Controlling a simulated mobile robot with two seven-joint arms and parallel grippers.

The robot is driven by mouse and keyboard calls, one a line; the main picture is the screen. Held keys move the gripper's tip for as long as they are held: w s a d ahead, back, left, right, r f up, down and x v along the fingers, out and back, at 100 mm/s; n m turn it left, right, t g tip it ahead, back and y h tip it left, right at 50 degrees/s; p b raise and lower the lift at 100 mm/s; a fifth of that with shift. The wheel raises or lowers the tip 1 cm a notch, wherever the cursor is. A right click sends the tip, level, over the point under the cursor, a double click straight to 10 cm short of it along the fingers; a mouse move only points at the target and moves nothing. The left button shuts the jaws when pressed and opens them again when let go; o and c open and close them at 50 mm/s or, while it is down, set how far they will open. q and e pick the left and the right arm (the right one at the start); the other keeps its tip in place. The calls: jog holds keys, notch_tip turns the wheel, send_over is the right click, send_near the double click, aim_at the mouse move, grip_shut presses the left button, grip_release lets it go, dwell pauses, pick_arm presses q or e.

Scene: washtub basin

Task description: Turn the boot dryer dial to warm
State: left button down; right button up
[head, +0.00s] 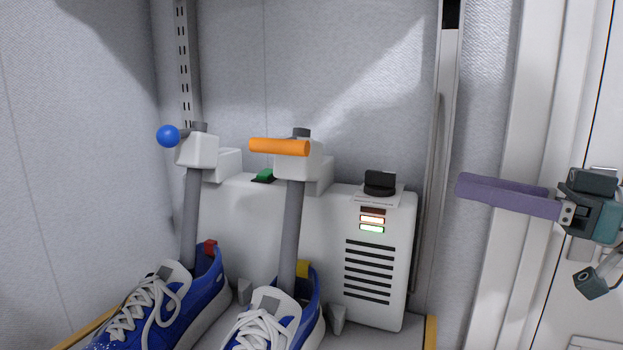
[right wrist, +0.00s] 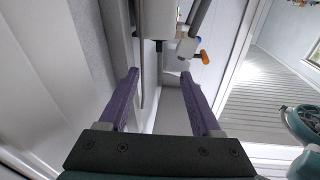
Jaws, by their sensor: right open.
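The boot dryer (head: 325,215) is a white box against the wall in the head view. Its black dial (head: 380,182) sits on a pale plate on top at the right end. Below it, on the front, are three small indicator bars (head: 372,219): a dark upper one and two brighter ones, the lowest greenish. My right gripper (head: 466,187) has purple fingers, open and empty, to the right of the dial and apart from it. Its spread fingers also show in the right wrist view (right wrist: 158,75). My left gripper is not in view.
Blue shoes (head: 265,325) sit at the tubes' feet. A green switch (head: 264,175) is on the dryer top. A metal upright (head: 433,170) stands between dryer and gripper.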

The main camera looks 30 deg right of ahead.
jog(key=shift+o, duration=0.9)
jog(key=r+m+t+h, duration=0.1)
jog(key=m+t, duration=0.2)
jog(key=m, duration=0.1)
jog(key=a+r+m+t+h, duration=0.1)
jog(key=m+t, duration=0.1)
jog(key=m, duration=0.2)
jog(key=a+m+t+h+b, duration=0.1)
jog(key=m+t+h, duration=0.1)
jog(key=m+t, duration=0.1)
jog(key=shift+s+a+r+m+t, duration=0.1)
jog(key=shift+s+r+m+t, duration=0.05)
jog(key=shift+r+m+t, duration=0.2)
jog(key=n+g+h+b, duration=0.2)
jog(key=n+g+h, duration=1.6)
jog(key=n, duration=1.3)
send_near(379, 179)
jog(key=w+d+f+t+h, duration=0.1)
jog(key=d, duration=0.1)
jog(key=w+d+f+t+h+p, duration=0.1)
jog(key=d, duration=0.1)
jog(key=w+d+f+t+h+p, duration=0.1)
jog(key=d, duration=0.1)
jog(key=shift+w+d+f, duration=0.3)
jog(key=shift+w, duration=0.05)
jog(key=shift+w+d+f, duration=0.1)
jog(key=shift+w+d, duration=0.1)
jog(key=shift+d, duration=0.1)
jog(key=shift+c, duration=0.3)
